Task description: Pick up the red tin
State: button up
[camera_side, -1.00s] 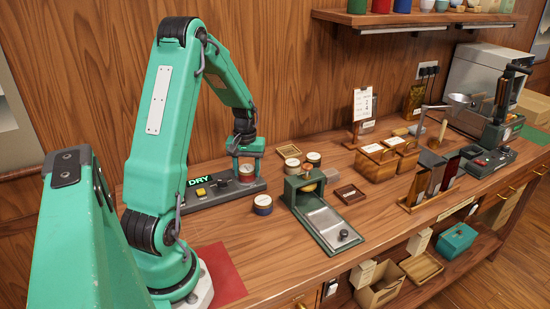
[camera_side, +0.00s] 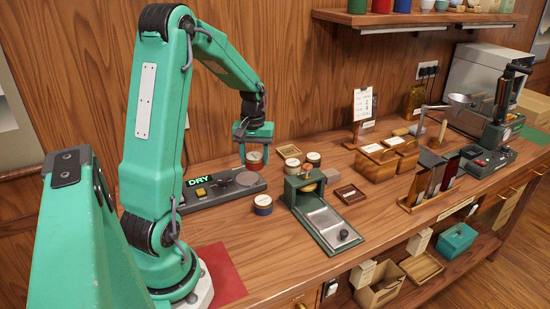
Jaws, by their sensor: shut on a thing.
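The red tin (camera_side: 254,158) has a red side and a pale band at its top. My gripper (camera_side: 254,150) is shut on it and holds it in the air, above and a little right of the round plate (camera_side: 246,178) on the dark drying station (camera_side: 215,192). A gap shows between the tin and the station. The station has a lit green DRY sign (camera_side: 199,181) and a yellow button. The tin's upper part is partly covered by my gripper.
Several other tins (camera_side: 292,165) stand behind and beside the green press (camera_side: 322,216). A small wooden tray (camera_side: 288,152) lies behind. A dark square tray (camera_side: 350,194) is right of the press.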

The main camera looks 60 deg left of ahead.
jog(key=w+d+r, duration=0.1)
jog(key=d+r, duration=0.3)
jog(key=d, duration=0.3)
jog(key=shift+w+d+r, duration=0.15)
jog(key=shift+w+r, duration=0.1)
jog(key=shift+w, duration=0.1)
jog(key=w+d+f, duration=0.1)
jog(key=w+d, duration=0.1)
jog(key=d, duration=1)
jog(key=w+d, duration=0.2)
jog(key=d, duration=1.1)
send_over(324, 219)
notch_tip(324, 219, down, 7)
jog(key=shift+w+a+f, duration=0.1)
jog(key=shift+f, duration=0.05)
jog(key=shift+f, duration=0.15)
jog(key=shift+f, duration=1.85)
jog(key=shift+f, duration=0.15)
